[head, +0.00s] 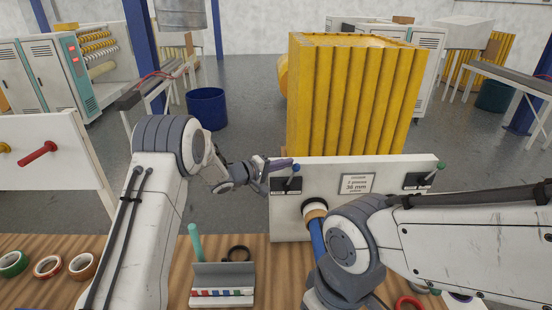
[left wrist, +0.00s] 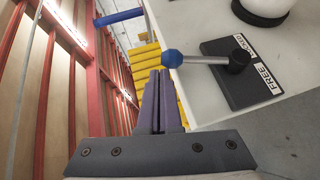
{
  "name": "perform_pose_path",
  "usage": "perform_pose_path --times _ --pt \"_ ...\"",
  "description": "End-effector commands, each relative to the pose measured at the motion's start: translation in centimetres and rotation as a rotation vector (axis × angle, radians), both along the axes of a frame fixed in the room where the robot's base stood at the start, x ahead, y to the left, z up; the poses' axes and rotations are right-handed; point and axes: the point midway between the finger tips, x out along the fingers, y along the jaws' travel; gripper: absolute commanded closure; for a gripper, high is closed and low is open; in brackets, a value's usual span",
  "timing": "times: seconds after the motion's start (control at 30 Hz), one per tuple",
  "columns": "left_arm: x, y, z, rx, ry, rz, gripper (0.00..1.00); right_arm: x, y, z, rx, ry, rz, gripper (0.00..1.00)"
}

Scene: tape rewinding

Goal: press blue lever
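The blue lever is a metal rod with a blue knob (head: 296,168) on a black plate (head: 281,186) at the left of the upright white board (head: 400,170). In the left wrist view, the knob (left wrist: 173,58) sits just beyond and right of my left fingertips (left wrist: 161,75). The plate there carries "FREE" and "LOCKED" labels. My left gripper (head: 287,164) is shut, its purple fingers together with nothing between them, close behind the knob in the head view. I cannot tell whether they touch. My right gripper is not in view; only its arm shows.
A green lever (head: 439,168) stands at the board's right. A roll (head: 315,208) sits on a blue spindle (head: 318,238) below. A small holder (head: 222,285) and several tape rolls (head: 48,267) lie on the wooden table. Yellow corrugated material (head: 352,95) stands behind.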

Motion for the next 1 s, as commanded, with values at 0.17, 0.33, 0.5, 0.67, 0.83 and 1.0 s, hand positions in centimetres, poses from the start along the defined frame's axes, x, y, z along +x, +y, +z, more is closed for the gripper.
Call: perform_pose_path --times 0.17,0.33,0.5,0.67,0.83,1.0 --pt "0.1 -1.4 0.0 -0.001 0.0 -0.002 1.0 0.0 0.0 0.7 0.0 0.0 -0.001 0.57" --pt "0.2 -2.2 -0.1 -0.001 0.0 0.0 1.0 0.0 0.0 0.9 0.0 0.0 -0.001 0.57" --pt "0.3 -2.7 -0.2 -0.001 0.0 -0.001 1.0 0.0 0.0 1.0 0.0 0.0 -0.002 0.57" --pt "0.3 -2.9 -0.3 -0.001 0.0 0.0 1.0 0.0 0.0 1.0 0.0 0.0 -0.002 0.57" --pt "0.4 -2.9 -0.3 -0.001 0.0 0.0 1.0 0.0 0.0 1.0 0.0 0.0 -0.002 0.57" --pt "0.3 -2.9 -0.3 -0.001 0.0 0.0 1.0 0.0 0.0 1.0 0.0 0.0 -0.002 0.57"
